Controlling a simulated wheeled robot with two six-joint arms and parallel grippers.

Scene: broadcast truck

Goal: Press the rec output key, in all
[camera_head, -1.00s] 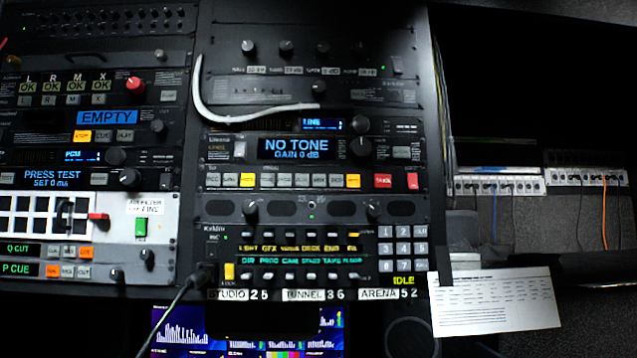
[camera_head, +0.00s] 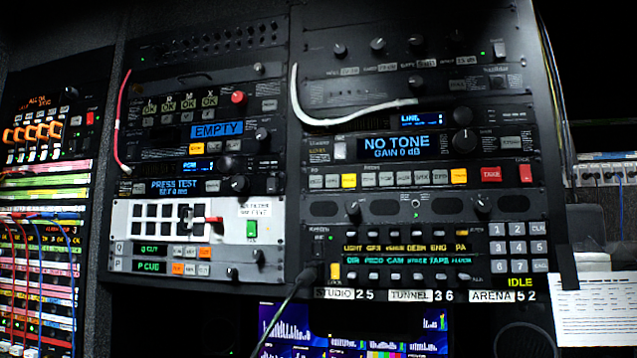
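A router-like panel with a row of keys (camera_head: 404,178) sits in the right rack, below a NO TONE / GAIN 0 dB display (camera_head: 397,146). Most of its keys are grey; two are yellow, one at the left part (camera_head: 348,180) and one at the right part (camera_head: 459,176). A red TAKE key (camera_head: 491,174) and another red key (camera_head: 526,172) are at the right end. The small key labels are too blurred to tell which key reads rec. Neither of my grippers shows.
A white cable (camera_head: 296,95) loops over the right rack. A dark cable (camera_head: 290,310) hangs from the lower panel with its keypad (camera_head: 518,247). The left rack holds an EMPTY display (camera_head: 216,130). A patch bay (camera_head: 40,270) with cords is at far left; a paper sheet (camera_head: 597,310) is lower right.

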